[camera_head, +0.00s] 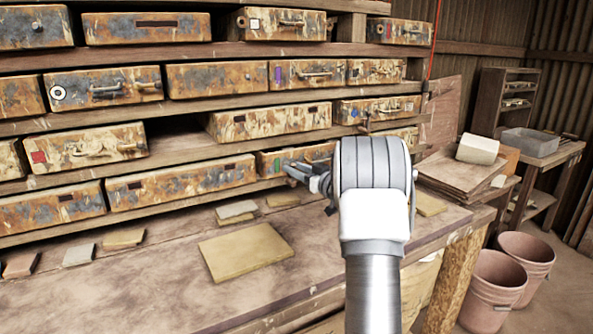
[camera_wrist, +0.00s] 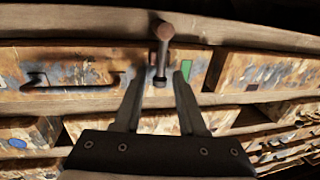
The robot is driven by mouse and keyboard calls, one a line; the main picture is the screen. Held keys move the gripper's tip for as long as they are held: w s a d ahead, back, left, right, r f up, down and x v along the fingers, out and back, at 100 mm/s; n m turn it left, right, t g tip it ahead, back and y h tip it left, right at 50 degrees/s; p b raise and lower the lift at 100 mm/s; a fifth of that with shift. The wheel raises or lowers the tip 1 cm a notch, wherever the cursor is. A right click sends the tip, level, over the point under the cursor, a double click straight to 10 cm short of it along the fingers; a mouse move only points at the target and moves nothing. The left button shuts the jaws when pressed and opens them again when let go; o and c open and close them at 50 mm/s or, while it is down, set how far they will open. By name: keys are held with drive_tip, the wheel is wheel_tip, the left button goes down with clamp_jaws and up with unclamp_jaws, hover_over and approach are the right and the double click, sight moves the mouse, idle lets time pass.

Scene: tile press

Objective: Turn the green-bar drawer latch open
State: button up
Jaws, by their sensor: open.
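The green-bar drawer (camera_head: 268,160) is in the low row of the rack in the head view, just behind my gripper (camera_head: 297,172). In the wrist view its rusty, paint-worn front (camera_wrist: 100,68) carries a dark handle (camera_wrist: 70,87) at left and a green bar (camera_wrist: 187,72) at right. The rusty latch (camera_wrist: 163,45), with a rounded knob, stands between handle and bar. My gripper (camera_wrist: 162,72) is open and empty, its two fingers pointing at the drawer front. The latch lies between the fingertips in the picture; I cannot tell whether they touch it. My arm hides the drawer's right part in the head view.
Other rusty drawers (camera_head: 178,185) fill the rack around it. The workbench (camera_head: 150,280) below holds a large tan tile (camera_head: 245,251) and several small ones. Stacked boards (camera_head: 460,175) lie at right, with pink buckets (camera_head: 495,285) on the floor. The bench front is mostly clear.

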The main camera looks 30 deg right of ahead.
sight(278, 173)
drive_tip(key=shift+c, duration=0.3)
clamp_jaws()
drive_tip(key=a+n+b, duration=0.1)
drive_tip(key=n, duration=0.1)
drive_tip(key=a+f+n+b, duration=0.1)
drive_tip(key=n, duration=0.2)
drive_tip(key=a+n+g+h+b, duration=0.1)
drive_tip(key=n, duration=0.1)
drive_tip(key=shift+w+a+f, duration=0.1)
drive_tip(key=shift+a+f, duration=0.1)
drive_tip(key=shift+a, duration=0.1)
drive_tip(key=f+n+b, duration=0.1)
drive_tip(key=n+b, duration=0.1)
drive_tip(key=a+f+n+h+b, duration=0.1)
drive_tip(key=n+b, duration=0.1)
drive_tip(key=shift+a+g, duration=0.2)
drive_tip(key=shift+g, duration=0.2)
drive_tip(key=n+b, duration=0.1)
drive_tip(key=f+n+b, duration=0.1)
drive_tip(key=shift+a+h+b, duration=0.25)
drive_tip(key=shift+h+b, duration=0.05)
drive_tip(key=shift+b, duration=0.05)
drive_tip(key=n+b, duration=0.1)
drive_tip(key=f+n+b, duration=0.1)
drive_tip(key=b, duration=0.1)
drive_tip(key=shift+a+n+h, duration=0.1)
drive_tip(key=shift+n+h, duration=0.2)
drive_tip(key=shift+h, duration=0.1)
